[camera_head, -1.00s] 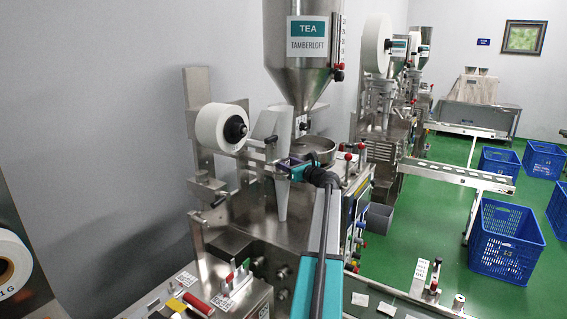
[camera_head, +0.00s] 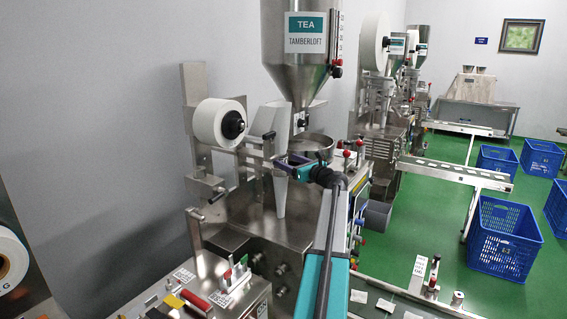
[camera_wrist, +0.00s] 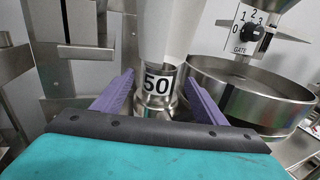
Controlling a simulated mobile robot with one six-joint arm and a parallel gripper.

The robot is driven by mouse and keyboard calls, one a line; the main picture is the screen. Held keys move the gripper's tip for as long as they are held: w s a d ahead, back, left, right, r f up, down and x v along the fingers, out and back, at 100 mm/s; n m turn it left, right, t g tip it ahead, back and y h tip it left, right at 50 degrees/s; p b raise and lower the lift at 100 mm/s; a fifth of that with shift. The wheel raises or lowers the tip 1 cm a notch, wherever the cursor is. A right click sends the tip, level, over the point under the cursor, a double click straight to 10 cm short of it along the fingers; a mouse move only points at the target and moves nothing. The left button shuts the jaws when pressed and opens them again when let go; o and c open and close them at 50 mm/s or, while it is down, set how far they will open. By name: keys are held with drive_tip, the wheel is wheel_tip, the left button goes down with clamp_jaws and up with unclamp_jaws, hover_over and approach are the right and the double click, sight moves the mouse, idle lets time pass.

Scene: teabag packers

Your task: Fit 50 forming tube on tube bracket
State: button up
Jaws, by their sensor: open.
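The forming tube, a steel cylinder with a white "50" label (camera_wrist: 157,85), stands upright in the middle of the wrist view. A wider steel ring shows at its foot. In the head view my gripper (camera_head: 284,162) is at the machine beside the white cone. I cannot make out the tube bracket or its contact with the tube.
A round steel pan (camera_wrist: 252,92) is close on the right in the wrist view. Steel plates (camera_wrist: 75,50) stand on the left. The hopper (camera_head: 304,50) hangs above, and a white paper roll (camera_head: 218,123) is left of my gripper. Blue crates (camera_head: 505,240) stand on the floor.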

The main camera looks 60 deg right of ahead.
drive_tip(key=b+v, duration=0.2)
drive_tip(key=v, duration=0.7)
drive_tip(key=shift+s, duration=0.35)
idle(0.6)
